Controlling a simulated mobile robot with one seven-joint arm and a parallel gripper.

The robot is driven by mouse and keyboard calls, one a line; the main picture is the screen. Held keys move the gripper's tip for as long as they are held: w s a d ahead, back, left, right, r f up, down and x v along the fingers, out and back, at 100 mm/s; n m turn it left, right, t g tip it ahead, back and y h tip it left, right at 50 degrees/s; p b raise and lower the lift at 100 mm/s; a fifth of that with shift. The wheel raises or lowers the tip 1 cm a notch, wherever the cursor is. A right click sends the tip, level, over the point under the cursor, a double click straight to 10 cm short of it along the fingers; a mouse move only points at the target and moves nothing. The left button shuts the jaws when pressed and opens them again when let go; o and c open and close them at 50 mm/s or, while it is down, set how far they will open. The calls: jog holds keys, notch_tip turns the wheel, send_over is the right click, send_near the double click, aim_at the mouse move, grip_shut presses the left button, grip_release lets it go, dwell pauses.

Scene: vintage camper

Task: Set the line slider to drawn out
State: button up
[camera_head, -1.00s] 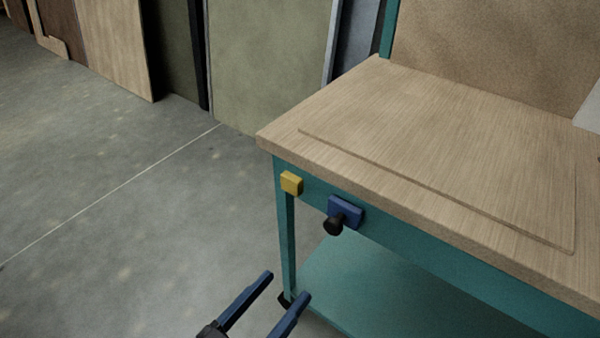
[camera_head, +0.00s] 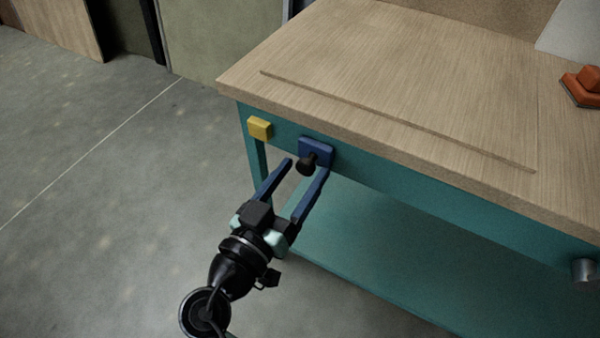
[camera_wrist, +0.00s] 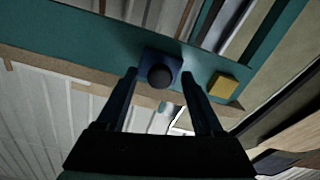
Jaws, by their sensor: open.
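The line slider looks to be the blue block with a round black knob (camera_head: 307,163) on the teal front rail of the workbench, below the wooden top. Its blue plate (camera_head: 318,147) lies flat against the rail. My gripper (camera_head: 307,168) is open, its two blue fingers pointing at the knob. In the wrist view the knob (camera_wrist: 160,75) appears between the fingertips, a little beyond them. I see no clear contact, and the exact gap cannot be told.
A yellow block (camera_head: 260,128) sits on the rail left of the slider. The wooden bench top (camera_head: 400,80) overhangs the rail. A teal lower shelf (camera_head: 370,250) lies below. An orange object (camera_head: 582,86) stands on the top at right, and a grey knob (camera_head: 584,270) is on the rail.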

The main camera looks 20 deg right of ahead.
jog(key=shift+w+d, duration=0.15)
jog(key=shift+d, duration=0.05)
grip_shut()
dwell(0.3)
dwell(1.1)
